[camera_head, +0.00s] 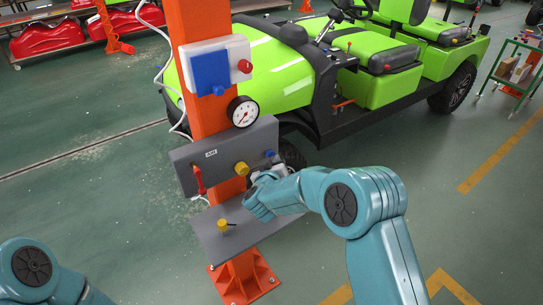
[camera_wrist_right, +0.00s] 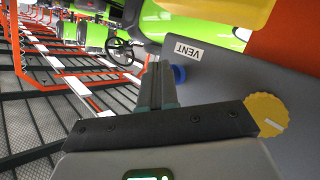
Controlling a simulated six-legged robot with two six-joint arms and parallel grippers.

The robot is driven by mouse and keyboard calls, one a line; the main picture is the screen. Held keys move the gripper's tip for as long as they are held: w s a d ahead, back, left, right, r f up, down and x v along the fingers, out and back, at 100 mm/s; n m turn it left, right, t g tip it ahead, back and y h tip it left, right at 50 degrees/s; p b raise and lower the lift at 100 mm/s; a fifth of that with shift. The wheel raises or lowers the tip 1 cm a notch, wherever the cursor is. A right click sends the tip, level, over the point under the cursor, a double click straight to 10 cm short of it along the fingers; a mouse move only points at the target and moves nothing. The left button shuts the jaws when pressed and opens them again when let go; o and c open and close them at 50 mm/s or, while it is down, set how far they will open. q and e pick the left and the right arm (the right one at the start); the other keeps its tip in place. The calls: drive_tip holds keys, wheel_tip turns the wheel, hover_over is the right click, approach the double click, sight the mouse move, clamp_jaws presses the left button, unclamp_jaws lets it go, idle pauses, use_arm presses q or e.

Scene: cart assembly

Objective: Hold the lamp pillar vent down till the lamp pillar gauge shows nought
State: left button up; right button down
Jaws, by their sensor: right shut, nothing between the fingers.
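The lamp pillar (camera_head: 190,22) is an orange post. Its round white gauge (camera_head: 243,111) faces me, but its reading is too small to tell. Below it, a grey box (camera_head: 215,160) carries a yellow knob (camera_head: 242,168) and a blue button (camera_head: 270,154) at its right end. In the right wrist view the blue button (camera_wrist_right: 179,74) sits beside a white VENT label (camera_wrist_right: 188,51). My right gripper (camera_wrist_right: 157,72) is shut and empty, its fingertips close beside the button; I cannot tell whether they touch. My left gripper is out of view.
A red lever (camera_head: 199,180) hangs on the grey box's left part. A grey shelf (camera_head: 245,229) with a yellow knob (camera_head: 222,225) juts out below. A green cart (camera_head: 280,75) stands behind the pillar.

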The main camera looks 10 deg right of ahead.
drive_tip(key=shift+s+d, duration=0.2)
drive_tip(key=shift+s, duration=0.35)
drive_tip(key=shift+s+d+b, duration=0.15)
drive_tip(key=shift+s+d, duration=0.15)
drive_tip(key=shift+s, duration=0.5)
drive_tip(key=shift+s+d+b, duration=0.15)
drive_tip(key=shift+s+d, duration=0.15)
drive_tip(key=shift+s, duration=0.45)
drive_tip(key=shift+s+d+b, duration=0.15)
drive_tip(key=shift+s+d, duration=0.15)
drive_tip(key=shift+s, duration=0.5)
